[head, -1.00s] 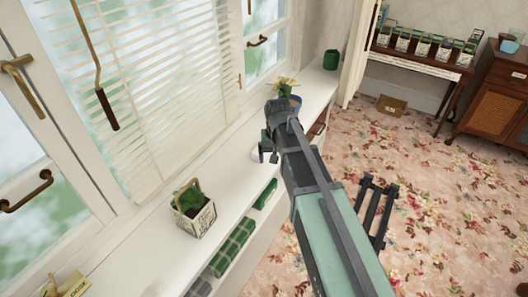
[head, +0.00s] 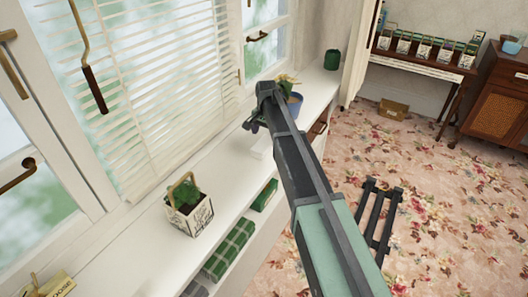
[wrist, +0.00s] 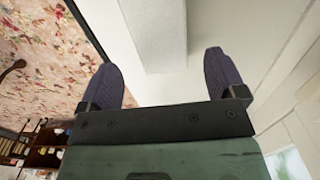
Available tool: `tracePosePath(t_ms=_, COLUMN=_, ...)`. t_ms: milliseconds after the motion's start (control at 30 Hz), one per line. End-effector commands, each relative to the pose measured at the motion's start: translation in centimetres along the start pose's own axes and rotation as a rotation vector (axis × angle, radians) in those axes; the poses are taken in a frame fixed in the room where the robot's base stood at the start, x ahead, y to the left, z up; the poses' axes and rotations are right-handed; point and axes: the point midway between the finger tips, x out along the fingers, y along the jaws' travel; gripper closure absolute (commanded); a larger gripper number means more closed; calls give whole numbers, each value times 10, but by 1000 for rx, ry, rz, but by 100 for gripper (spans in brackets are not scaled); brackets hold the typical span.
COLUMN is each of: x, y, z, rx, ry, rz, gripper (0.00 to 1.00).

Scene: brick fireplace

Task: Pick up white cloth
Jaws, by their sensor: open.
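A white, block-like folded item that looks like the white cloth (head: 260,152) lies on the white window ledge (head: 150,262), partly hidden by my arm. In the wrist view the same pale item (wrist: 155,38) shows ahead, between my two fingers. My gripper (head: 251,124) is above the ledge close to the item, partly hidden behind my own wrist. In the wrist view my gripper (wrist: 160,62) has its dark fingers wide apart, with nothing held. I cannot tell the exact height between the fingers and the item.
A basket planter (head: 188,212) stands nearer on the ledge, and a blue pot (head: 295,104) stands just beyond my gripper. A green pot (head: 332,60) is at the far end. Folded green plaid cloths (head: 229,248) sit on the shelf below. Window blinds (head: 165,80) border the left.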

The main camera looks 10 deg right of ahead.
Motion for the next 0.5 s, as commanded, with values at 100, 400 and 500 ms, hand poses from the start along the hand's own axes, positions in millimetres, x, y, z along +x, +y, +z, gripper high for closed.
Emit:
tracePosePath(t_ms=100, x=28, y=0, z=1, rx=0, ry=0, rz=0, gripper=11)
tracePosePath(t_ms=400, x=48, y=0, z=1, rx=0, ry=0, rz=0, gripper=11)
tracePosePath(t_ms=500, x=47, y=0, z=1, rx=0, ry=0, rz=0, gripper=14)
